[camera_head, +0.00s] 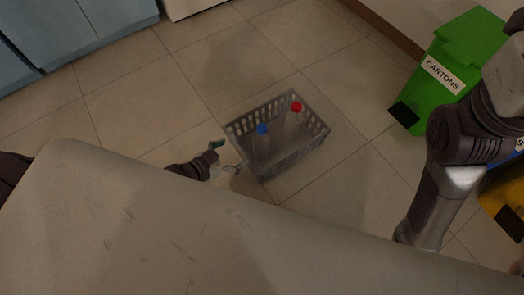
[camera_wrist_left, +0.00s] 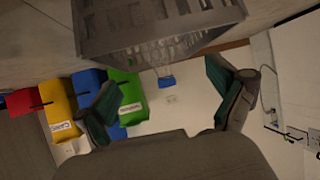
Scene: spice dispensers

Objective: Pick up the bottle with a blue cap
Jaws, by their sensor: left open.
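The bottle with a blue cap (camera_head: 262,130) is clear and stands in a grey slotted crate (camera_head: 290,161) on the tiled floor. In the left wrist view, its blue cap (camera_wrist_left: 166,81) shows between my spread fingers, apart from both. A second clear bottle with a red cap (camera_head: 296,107) stands in the crate, to the right and behind. My left gripper (camera_head: 228,158) is open and empty, just left of the crate; its fingers also show in the left wrist view (camera_wrist_left: 165,74). My right arm comes down at the right; its gripper is hidden.
A large pale grey scratched surface (camera_head: 150,230) fills the foreground and hides part of my arms. A green bin labelled CARTONS (camera_head: 455,65) and a yellow bin (camera_head: 503,203) stand at the right. Blue cabinets (camera_head: 75,30) are at the top left. The floor around the crate is clear.

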